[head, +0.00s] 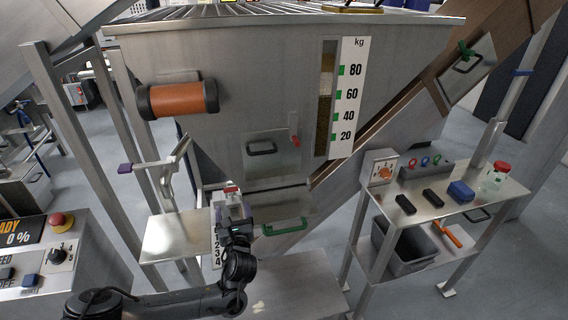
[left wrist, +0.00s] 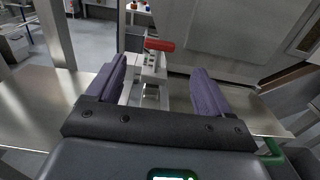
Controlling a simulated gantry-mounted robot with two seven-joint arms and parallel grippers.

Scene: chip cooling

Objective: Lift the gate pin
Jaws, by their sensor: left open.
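My left gripper (head: 233,213) is open at the front of the hopper, over the small ledge with the 1-to-4 number strip (head: 217,247). In the left wrist view its two purple fingers (left wrist: 160,68) stand apart with nothing gripped between them. A red-topped pin (head: 231,187) sits on a grey metal bracket just beyond the fingers. In the left wrist view the red bar (left wrist: 159,44) lies across the top of the bracket (left wrist: 152,72), a little ahead of the fingertips and apart from them. The gripper partly hides the bracket's lower part in the head view.
A green handle (head: 285,227) is close to the gripper's right. A steel hopper (head: 255,85) rises behind, with a small hatch (head: 272,165). A control panel (head: 45,265) stands left. A steel cart (head: 425,205) with small items and a grey bin (head: 405,248) stands right.

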